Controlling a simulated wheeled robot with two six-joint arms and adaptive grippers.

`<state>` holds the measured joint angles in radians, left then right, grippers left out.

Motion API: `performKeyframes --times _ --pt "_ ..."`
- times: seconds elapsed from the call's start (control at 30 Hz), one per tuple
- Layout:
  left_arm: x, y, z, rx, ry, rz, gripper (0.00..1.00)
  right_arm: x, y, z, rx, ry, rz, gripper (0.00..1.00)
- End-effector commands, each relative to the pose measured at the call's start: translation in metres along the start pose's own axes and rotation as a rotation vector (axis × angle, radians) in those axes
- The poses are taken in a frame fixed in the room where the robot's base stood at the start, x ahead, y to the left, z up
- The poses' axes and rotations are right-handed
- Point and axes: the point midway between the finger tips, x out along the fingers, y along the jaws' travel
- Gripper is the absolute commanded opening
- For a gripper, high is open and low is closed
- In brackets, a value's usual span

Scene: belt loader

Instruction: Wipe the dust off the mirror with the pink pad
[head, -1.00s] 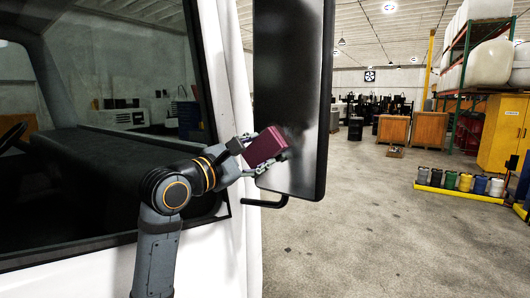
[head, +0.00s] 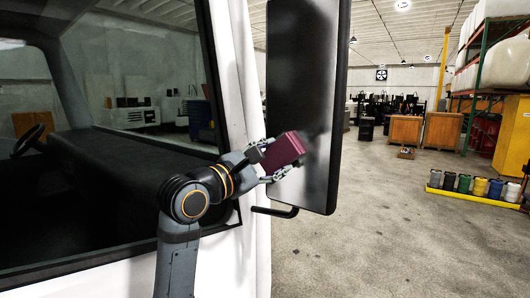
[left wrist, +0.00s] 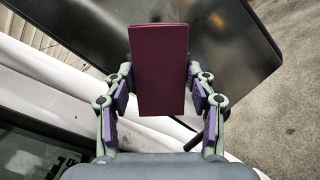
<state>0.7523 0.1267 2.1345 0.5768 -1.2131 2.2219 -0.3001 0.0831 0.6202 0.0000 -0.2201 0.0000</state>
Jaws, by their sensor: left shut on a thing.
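The mirror (head: 305,70) is a tall dark panel with a black frame beside the white vehicle door. A pale, hazy patch shows on its lower part around the pad; a brownish speckled patch shows on the mirror in the left wrist view (left wrist: 225,25). My left gripper (head: 275,160) is shut on the pink pad (head: 284,151), a dark pink block held in front of the mirror's lower part. In the left wrist view the pad (left wrist: 160,70) stands between both fingers. I cannot tell whether the pad touches the glass. My right gripper is not in view.
The white vehicle body (head: 240,85) and its side window (head: 130,70) are close on the left. A black bracket (head: 275,211) sticks out under the mirror. Open concrete floor (head: 370,240) lies to the right, with several small coloured containers (head: 465,185) farther off.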

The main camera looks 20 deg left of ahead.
Motion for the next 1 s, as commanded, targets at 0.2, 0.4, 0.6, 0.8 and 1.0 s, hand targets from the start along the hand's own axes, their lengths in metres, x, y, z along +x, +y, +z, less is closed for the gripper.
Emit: performKeyframes --times 0.2,0.4,0.6,0.8,1.0 --pt "0.001 -0.007 0.008 0.0 0.001 0.0 0.31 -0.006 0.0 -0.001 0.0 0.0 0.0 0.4" --pt "0.003 -0.011 0.015 -0.004 -0.002 0.0 0.31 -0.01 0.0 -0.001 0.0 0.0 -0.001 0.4" --pt "0.007 -0.025 0.029 -0.006 -0.003 0.0 0.31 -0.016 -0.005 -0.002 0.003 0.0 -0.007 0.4" --pt "0.008 -0.031 0.034 -0.002 0.001 -0.001 0.31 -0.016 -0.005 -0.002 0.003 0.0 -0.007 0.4" --pt "0.01 -0.036 0.04 -0.006 -0.003 0.0 0.31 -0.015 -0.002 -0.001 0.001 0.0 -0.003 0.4"
